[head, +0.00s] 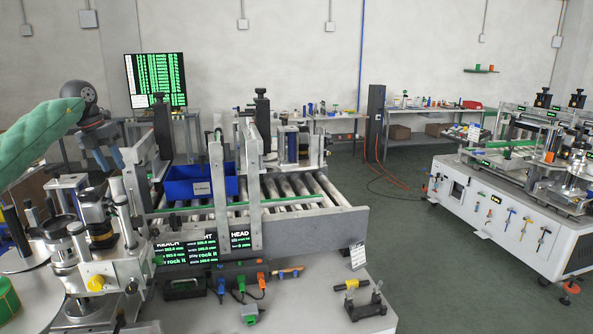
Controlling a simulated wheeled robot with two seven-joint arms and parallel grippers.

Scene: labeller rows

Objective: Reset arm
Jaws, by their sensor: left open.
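My left arm comes in from the left edge in a green padded sleeve. Its dark wrist joint and my left gripper (107,160) hang above the left end of the labelling machine. The gripper points down with its fingers apart and nothing between them. It is beside the machine's upright metal plates and above the silver cylinders (92,208). My right gripper does not show in the head view.
A blue bin (201,184) sits on the roller conveyor (290,190), behind upright plates. Small black display panels (205,247) face me. A black stand with a yellow part (357,297) is on the front table. A white machine cabinet (495,205) stands right, with open floor between.

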